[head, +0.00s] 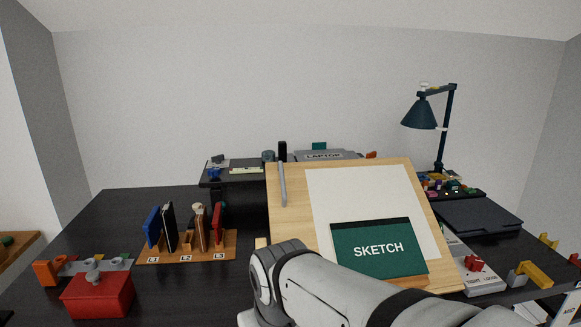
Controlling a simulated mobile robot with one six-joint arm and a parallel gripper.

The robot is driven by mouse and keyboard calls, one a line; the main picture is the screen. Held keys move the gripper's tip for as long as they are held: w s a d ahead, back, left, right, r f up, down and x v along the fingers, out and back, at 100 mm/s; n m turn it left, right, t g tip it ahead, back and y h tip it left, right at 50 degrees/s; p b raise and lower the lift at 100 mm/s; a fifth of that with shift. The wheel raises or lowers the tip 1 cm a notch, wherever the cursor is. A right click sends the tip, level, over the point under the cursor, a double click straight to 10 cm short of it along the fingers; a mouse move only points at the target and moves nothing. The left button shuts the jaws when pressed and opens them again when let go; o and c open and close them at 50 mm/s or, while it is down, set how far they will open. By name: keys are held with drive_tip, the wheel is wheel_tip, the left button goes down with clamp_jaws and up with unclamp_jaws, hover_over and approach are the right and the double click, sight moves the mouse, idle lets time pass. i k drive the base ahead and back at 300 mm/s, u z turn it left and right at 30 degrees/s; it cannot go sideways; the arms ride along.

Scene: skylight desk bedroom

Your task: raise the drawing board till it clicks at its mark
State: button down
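The drawing board (298,235) is a light wooden panel right of the middle of the head view. It is tilted up, with its far edge higher than its near edge. A white sheet (360,195) lies on it, with a green SKETCH pad (379,247) on the lower part and a grey pen-like stick (282,185) near the left edge. My arm crosses in front of the board's lower left. My gripper cannot be made out. The board's lower left corner is partly covered by my arm, and no mark or catch can be seen.
A wooden rack (188,246) with upright books and a red box (98,294) stand on the dark desk at left. A blue lamp (421,112) stands behind at right. A grey panel with a red knob (475,264) lies right of the board.

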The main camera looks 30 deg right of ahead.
sight(304, 198)
drive_tip(key=u, duration=0.6)
drive_tip(key=k, duration=2.2)
drive_tip(key=z, duration=1.1)
drive_tip(key=i, duration=1.7)
drive_tip(key=z, duration=0.1)
